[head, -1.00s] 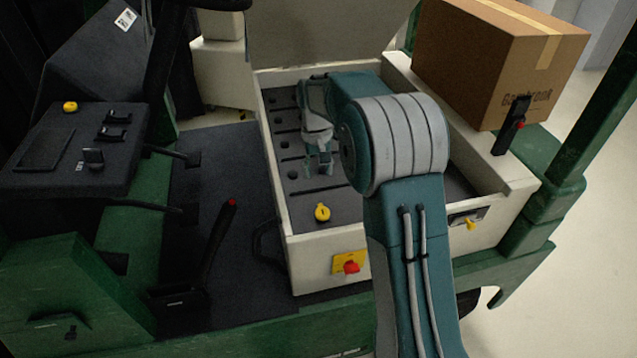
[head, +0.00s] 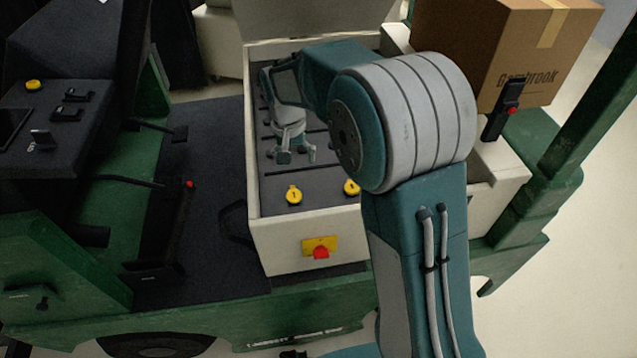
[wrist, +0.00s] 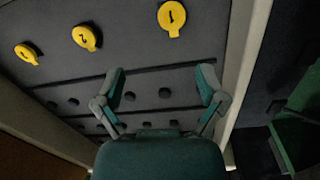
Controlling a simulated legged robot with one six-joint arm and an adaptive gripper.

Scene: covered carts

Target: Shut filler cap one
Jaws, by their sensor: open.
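Filler cap one is a round yellow cap (head: 294,195) marked 1, on the dark panel inside the open white compartment, near its front edge. It also shows at the top of the wrist view (wrist: 172,18). I cannot tell whether it is fully seated. My gripper (head: 297,157) is over the panel behind the cap, apart from it. In the wrist view my gripper (wrist: 162,72) has its two fingers spread wide with nothing between them, and cap one lies beyond the tips.
A yellow cap marked 2 (wrist: 86,38) and a third yellow cap (wrist: 27,53) sit beside cap one. The white compartment wall (wrist: 243,70) runs close on the right. A red knob on a yellow plate (head: 320,247) is on the front. A cardboard box (head: 535,55) stands at right.

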